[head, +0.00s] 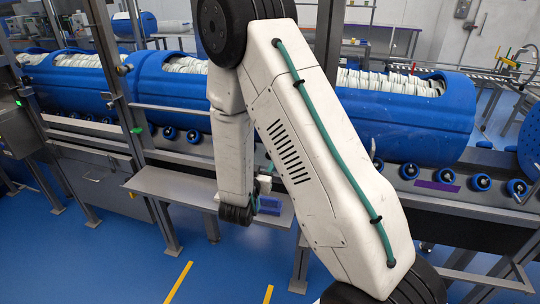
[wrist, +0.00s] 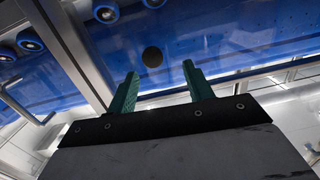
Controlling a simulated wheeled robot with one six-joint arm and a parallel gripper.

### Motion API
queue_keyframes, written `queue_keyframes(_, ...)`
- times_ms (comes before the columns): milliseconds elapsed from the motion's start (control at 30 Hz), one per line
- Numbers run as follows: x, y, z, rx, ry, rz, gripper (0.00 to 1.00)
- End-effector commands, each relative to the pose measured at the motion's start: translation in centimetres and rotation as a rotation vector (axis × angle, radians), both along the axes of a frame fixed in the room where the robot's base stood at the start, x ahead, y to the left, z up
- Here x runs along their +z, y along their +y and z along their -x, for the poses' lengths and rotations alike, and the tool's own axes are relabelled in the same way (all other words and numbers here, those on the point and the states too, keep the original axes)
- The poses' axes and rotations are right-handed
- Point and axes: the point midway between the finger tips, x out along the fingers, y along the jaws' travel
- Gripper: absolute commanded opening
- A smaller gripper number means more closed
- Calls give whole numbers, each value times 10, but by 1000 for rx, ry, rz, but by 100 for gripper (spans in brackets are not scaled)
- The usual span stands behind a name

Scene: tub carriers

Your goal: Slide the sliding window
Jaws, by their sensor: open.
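My gripper (wrist: 160,69) has two teal fingers that stand apart with nothing between them in the wrist view. In the head view my arm hangs down in front of a grey metal frame (head: 118,90), and its end is low over a grey ledge (head: 165,186), partly hidden by my own links. The wrist view looks up past the fingers at a blue tub (wrist: 240,40) and a slanting grey post (wrist: 72,45). No contact with the frame shows.
Large blue tubs (head: 405,120) filled with pale items lie in a row behind the frame, above small blue rollers (head: 480,182). The blue floor (head: 100,270) in front is clear, with yellow stripes.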

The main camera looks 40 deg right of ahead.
Motion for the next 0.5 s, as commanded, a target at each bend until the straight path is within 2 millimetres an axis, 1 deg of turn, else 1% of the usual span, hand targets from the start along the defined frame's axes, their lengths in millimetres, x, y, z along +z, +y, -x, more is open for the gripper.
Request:
queue_keyframes(67,-4,-3,5,-22,-8,46,51)
queue_keyframes(167,-3,-8,6,-35,-16,73,51)
queue_keyframes(267,-3,-18,0,-39,-19,78,51)
queue_keyframes(500,-3,-49,-24,-38,-18,76,51)
